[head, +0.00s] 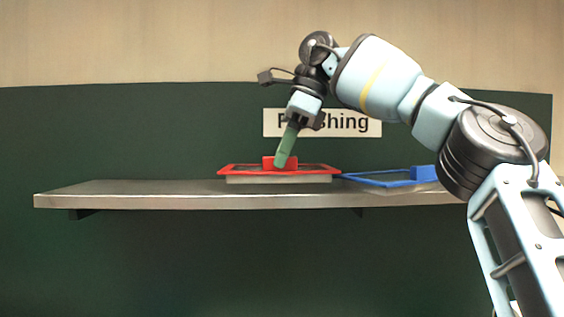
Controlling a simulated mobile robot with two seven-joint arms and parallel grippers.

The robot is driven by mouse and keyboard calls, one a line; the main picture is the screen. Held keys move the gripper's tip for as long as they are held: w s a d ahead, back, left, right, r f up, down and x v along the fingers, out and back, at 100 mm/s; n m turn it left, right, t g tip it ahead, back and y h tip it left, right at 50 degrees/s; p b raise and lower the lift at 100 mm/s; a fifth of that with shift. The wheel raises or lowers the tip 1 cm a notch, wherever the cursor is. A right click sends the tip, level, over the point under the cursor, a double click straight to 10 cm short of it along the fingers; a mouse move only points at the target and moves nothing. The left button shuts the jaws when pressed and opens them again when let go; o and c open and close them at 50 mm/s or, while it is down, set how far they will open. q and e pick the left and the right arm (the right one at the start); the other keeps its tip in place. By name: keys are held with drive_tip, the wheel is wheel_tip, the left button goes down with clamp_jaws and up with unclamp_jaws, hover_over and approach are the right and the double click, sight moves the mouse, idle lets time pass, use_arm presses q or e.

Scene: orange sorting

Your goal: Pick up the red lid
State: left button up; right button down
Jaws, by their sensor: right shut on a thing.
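The red lid (312,168) lies flat on a light grey tray or box on the metal shelf, near the middle of the head view. It has a raised red block handle at its centre. My right gripper (282,161) reaches down from above, with its green fingers at the handle. It is shut on the handle, and the fingers hide part of it. The lid sits level, and I see no clear gap between it and the box below. My left gripper is not in view.
A blue lid (385,182) with a blue block handle sits to the right on the same shelf (130,193), close to the red lid. The left part of the shelf is clear. A sign (350,124) on the dark green wall behind is partly hidden by my arm.

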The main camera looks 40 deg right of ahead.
drive_tip(key=shift+r, duration=0.85)
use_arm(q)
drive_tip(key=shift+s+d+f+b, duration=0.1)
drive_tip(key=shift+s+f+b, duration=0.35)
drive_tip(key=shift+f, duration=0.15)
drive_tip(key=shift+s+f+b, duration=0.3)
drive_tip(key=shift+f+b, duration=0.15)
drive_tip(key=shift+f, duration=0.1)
use_arm(e)
drive_tip(key=s+a, duration=0.3)
drive_tip(key=a, duration=0.4)
drive_tip(key=s+a+r, duration=0.1)
drive_tip(key=s+a, duration=0.1)
drive_tip(key=a, duration=0.6)
drive_tip(key=shift+s+r, duration=0.3)
drive_tip(key=shift+s, duration=0.1)
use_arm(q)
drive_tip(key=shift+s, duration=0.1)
